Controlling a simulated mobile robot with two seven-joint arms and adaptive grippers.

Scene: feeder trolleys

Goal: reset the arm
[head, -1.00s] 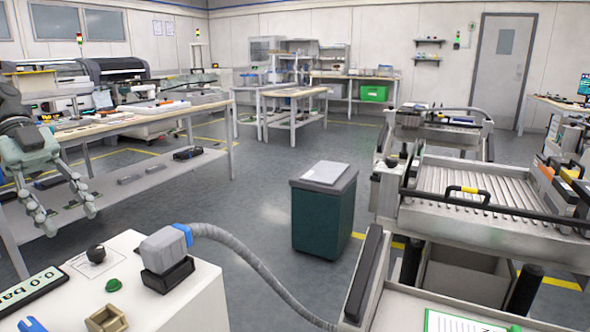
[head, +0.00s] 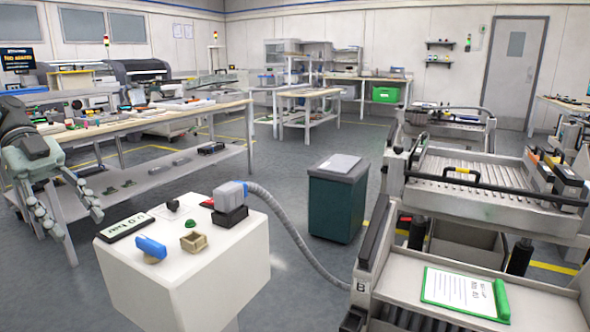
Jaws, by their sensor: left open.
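My left gripper (head: 72,212) hangs at the left of the head view, fingers pointing down and spread apart. It is open with nothing between its fingers. My right gripper is not in view.
A grey hose (head: 290,228) runs from a grey and blue connector (head: 230,196) on the pedestal to the trolley (head: 400,295) at right. A clipboard (head: 455,290) lies on that trolley. A dark green bin (head: 335,205) stands mid-floor, with open floor around it.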

